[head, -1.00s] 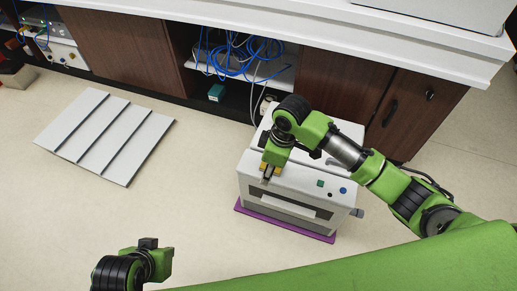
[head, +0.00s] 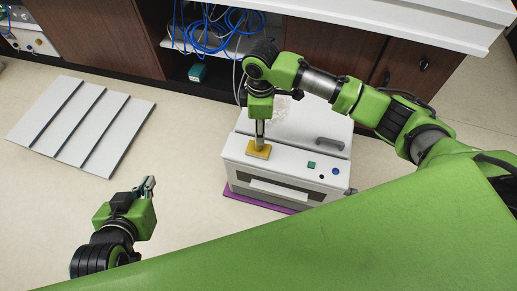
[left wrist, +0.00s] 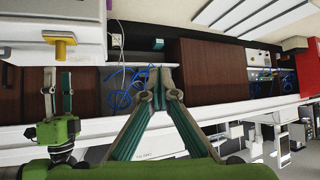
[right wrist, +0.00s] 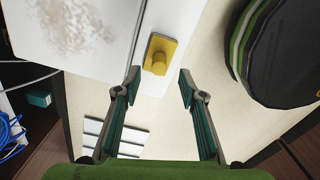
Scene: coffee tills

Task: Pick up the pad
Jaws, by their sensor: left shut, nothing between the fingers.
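The pad (head: 258,151) is a yellow block with a round knob. It lies on the front top edge of a white machine (head: 300,166). My right gripper (head: 260,124) is just above it, pointing down. In the right wrist view, its fingers (right wrist: 158,75) are spread and empty, with the pad (right wrist: 160,54) just ahead of the tips. The left wrist view also shows the pad (left wrist: 59,46), with a small gap between its knob and my right fingertips. My left gripper (head: 148,184) is shut and empty at the lower left, away from the machine; its fingers (left wrist: 161,86) meet.
The machine stands on a purple mat (head: 238,197) and has a dark handle (head: 330,144) on top. Ridged grey panels (head: 82,125) lie on the floor at left. Cabinets (head: 104,38) and blue cables (head: 225,36) are behind. Floor between panels and machine is clear.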

